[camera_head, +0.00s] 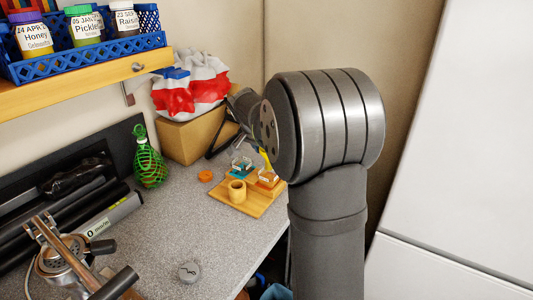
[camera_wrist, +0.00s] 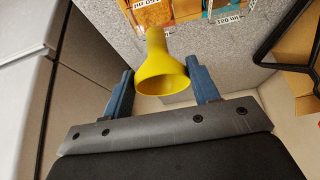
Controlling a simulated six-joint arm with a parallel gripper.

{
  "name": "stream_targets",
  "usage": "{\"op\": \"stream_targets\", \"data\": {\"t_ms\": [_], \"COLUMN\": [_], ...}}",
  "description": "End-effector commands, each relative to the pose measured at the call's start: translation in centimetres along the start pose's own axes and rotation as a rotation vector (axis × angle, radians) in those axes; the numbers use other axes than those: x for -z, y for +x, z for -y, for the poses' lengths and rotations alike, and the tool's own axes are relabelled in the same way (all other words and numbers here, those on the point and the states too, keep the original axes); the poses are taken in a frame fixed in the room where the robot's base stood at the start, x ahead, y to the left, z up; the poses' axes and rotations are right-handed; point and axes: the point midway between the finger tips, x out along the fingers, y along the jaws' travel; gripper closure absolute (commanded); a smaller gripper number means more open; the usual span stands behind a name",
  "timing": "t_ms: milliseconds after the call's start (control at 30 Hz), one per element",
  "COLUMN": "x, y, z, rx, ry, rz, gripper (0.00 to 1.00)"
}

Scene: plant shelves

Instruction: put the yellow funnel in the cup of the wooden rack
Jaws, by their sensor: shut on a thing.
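The yellow funnel (camera_wrist: 160,68) is between the two blue fingers of my gripper (camera_wrist: 160,75) in the wrist view. Its wide mouth faces my wrist and its narrow end points away, toward the top of the picture. In the head view only a small part of the funnel (camera_head: 265,157) shows, beside my arm. The wooden rack (camera_head: 247,208) lies on the grey counter, with its round wooden cup (camera_head: 237,191) at the front left. The funnel appears over the rack's back right side, apart from the cup.
A cardboard box (camera_head: 195,138) stands behind, and a green wire bottle (camera_head: 149,160) at left.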

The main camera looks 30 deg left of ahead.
Motion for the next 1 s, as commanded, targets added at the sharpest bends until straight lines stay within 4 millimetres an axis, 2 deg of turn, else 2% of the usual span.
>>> {"op": "stream_targets", "data": {"t_ms": [1000], "x": [2.5], "y": [-4.5], "z": [0.0], "rx": [0.000], "ry": [0.000], "rz": [0.000], "gripper": [0.76]}}
